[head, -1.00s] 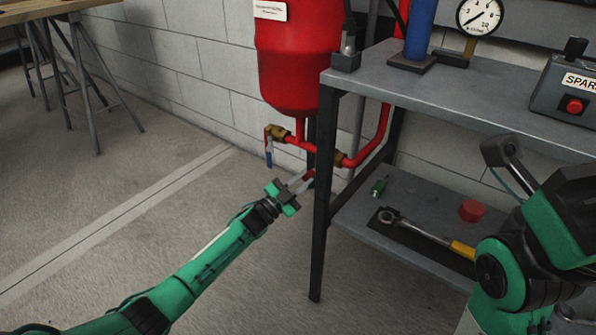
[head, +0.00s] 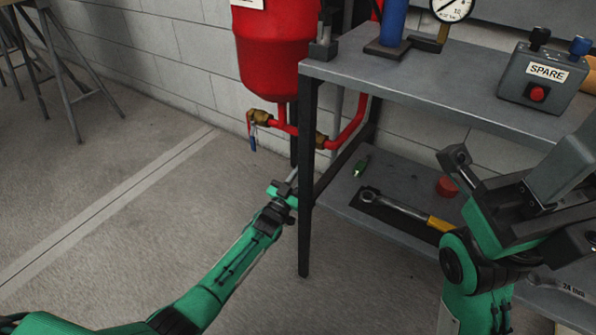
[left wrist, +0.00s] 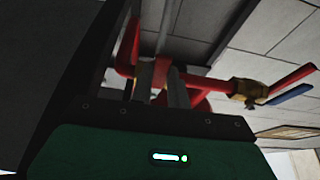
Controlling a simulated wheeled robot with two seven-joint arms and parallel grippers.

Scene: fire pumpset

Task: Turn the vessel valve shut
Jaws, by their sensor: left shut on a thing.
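The red vessel (head: 277,50) hangs by the wall, with red piping below it. A brass valve (head: 321,140) sits on that piping, partly behind the bench's front leg. My left gripper (head: 291,176) is low beside that leg, below the brass valve. In the left wrist view its fingers (left wrist: 158,92) are shut on a red lever (left wrist: 160,72). In the head view the lever is hidden by the leg. A second brass valve (head: 260,118) with a blue handle (head: 253,143) is at the pipe's left end. My right gripper (head: 518,195) looks open and empty at the right.
The grey bench's front leg (head: 306,200) stands close to my left gripper. A wrench (head: 400,210), a red cap (head: 447,187) and a green part (head: 361,166) lie on the lower shelf. A SPARE box (head: 545,78) stands on top.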

